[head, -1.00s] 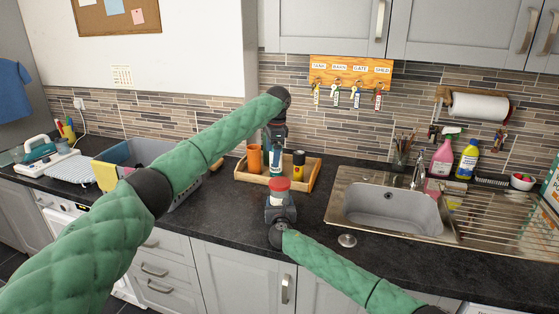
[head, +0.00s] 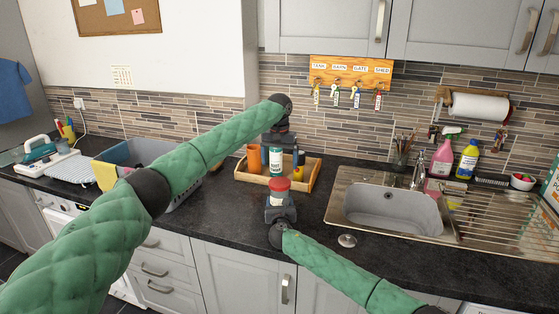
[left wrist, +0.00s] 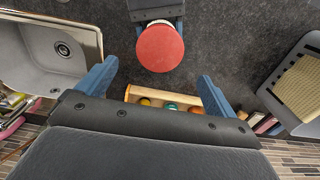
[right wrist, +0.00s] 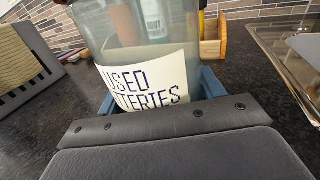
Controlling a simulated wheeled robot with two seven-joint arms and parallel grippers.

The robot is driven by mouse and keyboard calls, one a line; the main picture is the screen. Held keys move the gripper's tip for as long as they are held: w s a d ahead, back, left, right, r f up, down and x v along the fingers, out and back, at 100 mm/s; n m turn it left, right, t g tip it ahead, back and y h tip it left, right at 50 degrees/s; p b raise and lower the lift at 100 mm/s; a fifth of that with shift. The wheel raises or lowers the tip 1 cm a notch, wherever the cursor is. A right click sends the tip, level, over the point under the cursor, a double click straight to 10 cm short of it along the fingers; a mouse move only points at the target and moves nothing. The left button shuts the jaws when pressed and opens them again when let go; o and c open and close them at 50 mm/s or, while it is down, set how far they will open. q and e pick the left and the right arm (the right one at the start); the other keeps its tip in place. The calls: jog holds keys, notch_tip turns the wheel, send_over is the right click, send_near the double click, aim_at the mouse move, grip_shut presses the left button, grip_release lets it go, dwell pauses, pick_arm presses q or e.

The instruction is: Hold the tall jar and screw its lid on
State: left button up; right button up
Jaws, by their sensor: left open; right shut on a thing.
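The tall jar (head: 278,199) is clear with a white label and stands upright at the counter's front. In the right wrist view the label on the jar (right wrist: 150,88) reads "USED BATTERIES". A red lid (head: 278,184) sits on the jar's top; I cannot tell how tightly. My right gripper (head: 279,213) is shut around the jar from the front. My left gripper (head: 279,142) is open and empty, above and behind the jar, near the tray. In the left wrist view the round red lid (left wrist: 160,47) lies beyond the open fingers, apart from them.
A wooden tray (head: 248,178) behind the jar holds an orange cup (head: 254,158), a white-labelled bottle (head: 276,163) and a dark bottle with a yellow top (head: 299,163). A grey crate (head: 184,199) stands left. The sink (head: 395,207) is right, with a small metal disc (head: 347,240) before it.

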aim_at(280, 182)
dwell(0.3)
pick_arm(q)
jog(key=shift+f, duration=4)
pick_arm(e)
jog(key=shift+f, duration=0.1)
pick_arm(q)
jog(key=c, duration=1)
jog(key=o, duration=1.2)
jog(key=shift+c, duration=0.2)
jog(key=shift+r, duration=0.1)
notch_tip(280, 182, up, 12)
